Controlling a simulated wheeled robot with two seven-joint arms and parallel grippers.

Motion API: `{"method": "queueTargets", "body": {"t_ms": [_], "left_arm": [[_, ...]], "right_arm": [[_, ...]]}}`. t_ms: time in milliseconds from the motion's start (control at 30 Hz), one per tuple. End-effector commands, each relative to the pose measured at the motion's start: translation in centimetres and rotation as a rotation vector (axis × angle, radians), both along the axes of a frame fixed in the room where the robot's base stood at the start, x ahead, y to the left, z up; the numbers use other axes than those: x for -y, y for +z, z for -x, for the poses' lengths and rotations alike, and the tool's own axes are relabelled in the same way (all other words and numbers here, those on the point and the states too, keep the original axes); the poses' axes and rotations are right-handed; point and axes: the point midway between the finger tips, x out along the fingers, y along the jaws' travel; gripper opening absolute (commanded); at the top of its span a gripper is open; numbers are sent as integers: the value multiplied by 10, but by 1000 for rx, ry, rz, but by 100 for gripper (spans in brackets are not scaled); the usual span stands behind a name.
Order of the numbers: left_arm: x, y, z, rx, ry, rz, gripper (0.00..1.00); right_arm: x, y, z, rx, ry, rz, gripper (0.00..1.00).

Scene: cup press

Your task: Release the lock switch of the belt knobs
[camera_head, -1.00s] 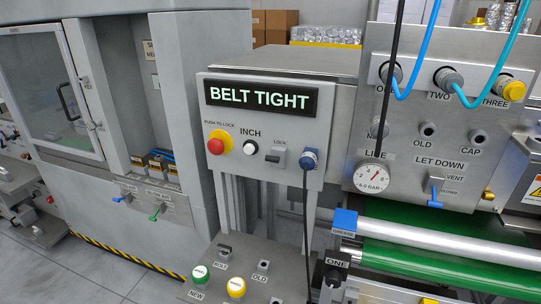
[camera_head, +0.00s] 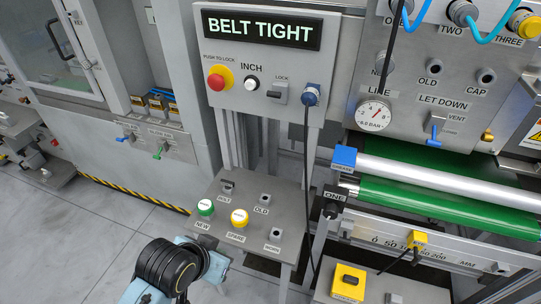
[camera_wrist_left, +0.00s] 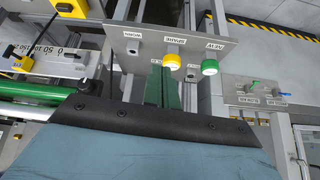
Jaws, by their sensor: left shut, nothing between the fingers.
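The lock switch (camera_head: 280,92), a small grey plate with a dark lever under the word LOCK, is on the upright panel below the BELT TIGHT display (camera_head: 262,28). The lever's dark end points left. A white INCH button (camera_head: 251,84) and a red push-to-lock button (camera_head: 216,83) are left of it. My left gripper's dark green fingers (camera_wrist_left: 160,72) are shut and empty in the left wrist view, close to the lower knob panel (camera_wrist_left: 145,45). In the head view my left wrist is at the bottom, well below the switch. My right gripper is not in view.
A blue plug (camera_head: 310,95) with a hanging black cable is right of the switch. A silver roller (camera_head: 430,182) and green belt are farther right.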

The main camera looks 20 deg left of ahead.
Motion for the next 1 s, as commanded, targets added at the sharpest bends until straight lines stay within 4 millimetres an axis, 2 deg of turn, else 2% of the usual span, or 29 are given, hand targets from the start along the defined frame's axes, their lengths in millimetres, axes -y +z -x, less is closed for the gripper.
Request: {"method": "queueTargets", "body": {"t_ms": [33, 167, 300, 433, 500, 567, 700, 1000], "left_arm": [[2, 23, -26, 97, 10, 12, 0], [7, 73, -85, 329, 31, 40, 0], [13, 135, -145, 591, 50, 71, 0], [19, 198, -189, 829, 60, 98, 0], [22, 227, -204, 936, 63, 111, 0], [24, 247, -213, 1002, 65, 117, 0], [25, 267, -220, 1074, 65, 124, 0], [26, 267, -220, 1077, 64, 125, 0]], "right_arm": [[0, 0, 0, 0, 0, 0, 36], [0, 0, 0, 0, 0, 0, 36], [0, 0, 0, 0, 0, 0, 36], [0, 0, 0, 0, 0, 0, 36], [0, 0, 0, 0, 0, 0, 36], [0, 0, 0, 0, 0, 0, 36], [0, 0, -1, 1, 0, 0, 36], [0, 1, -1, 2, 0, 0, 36]]}}
